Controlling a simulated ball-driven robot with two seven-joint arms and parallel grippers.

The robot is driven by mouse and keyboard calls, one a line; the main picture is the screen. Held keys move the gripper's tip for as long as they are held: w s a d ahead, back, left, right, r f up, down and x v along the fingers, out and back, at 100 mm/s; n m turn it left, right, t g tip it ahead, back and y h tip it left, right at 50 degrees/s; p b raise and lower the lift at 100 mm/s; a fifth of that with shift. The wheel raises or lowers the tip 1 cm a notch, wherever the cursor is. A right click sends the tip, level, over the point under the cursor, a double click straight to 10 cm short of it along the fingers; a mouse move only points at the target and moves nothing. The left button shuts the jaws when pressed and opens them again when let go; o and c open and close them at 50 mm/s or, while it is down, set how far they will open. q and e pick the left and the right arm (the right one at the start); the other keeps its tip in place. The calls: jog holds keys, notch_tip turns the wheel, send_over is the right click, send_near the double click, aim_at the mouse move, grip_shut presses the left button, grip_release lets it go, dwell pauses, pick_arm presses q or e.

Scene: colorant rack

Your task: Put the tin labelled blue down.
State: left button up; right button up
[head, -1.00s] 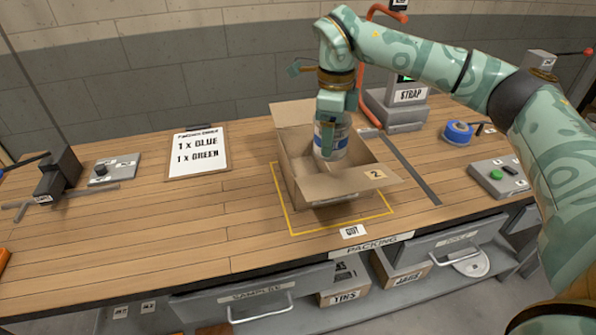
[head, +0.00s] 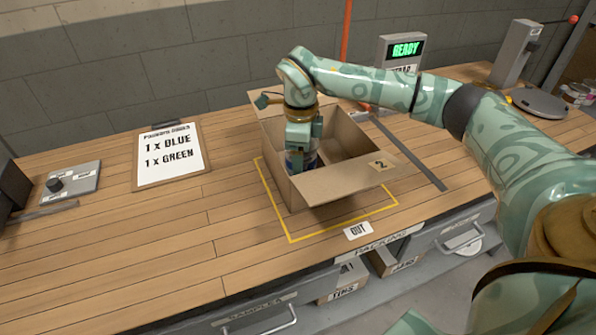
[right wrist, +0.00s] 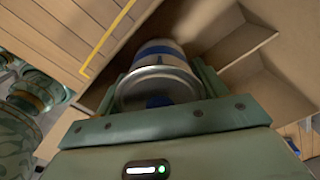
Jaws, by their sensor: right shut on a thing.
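The blue-marked tin (head: 297,162) is inside the open cardboard box (head: 330,191), toward the box's left side. My right gripper (head: 300,150) points down into the box and is shut on the tin. In the right wrist view the tin (right wrist: 160,71) shows its metal end and a blue band between the fingers of the right gripper (right wrist: 158,90). The tin's lower part is hidden by the box wall, and I cannot tell whether it touches the box floor. My left gripper is not in view.
The box stands in a yellow outline (head: 290,240) with an OUT label (head: 358,231) in front. A clipboard (head: 170,155) reading 1 x BLUE, 1 x GREEN lies to the left. The box flaps stand open around the gripper.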

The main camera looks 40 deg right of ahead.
notch_tip(320, 180, down, 4)
jog(key=shift+f+b, duration=0.15)
jog(key=shift+b, duration=0.5)
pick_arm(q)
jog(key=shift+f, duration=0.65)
pick_arm(e)
jog(key=shift+s, duration=0.1)
jog(key=o, duration=1.2)
pick_arm(q)
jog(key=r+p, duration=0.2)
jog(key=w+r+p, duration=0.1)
jog(key=p, duration=0.1)
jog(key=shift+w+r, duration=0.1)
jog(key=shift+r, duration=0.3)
pick_arm(e)
notch_tip(320, 180, up, 12)
jog(key=shift+r, duration=0.15)
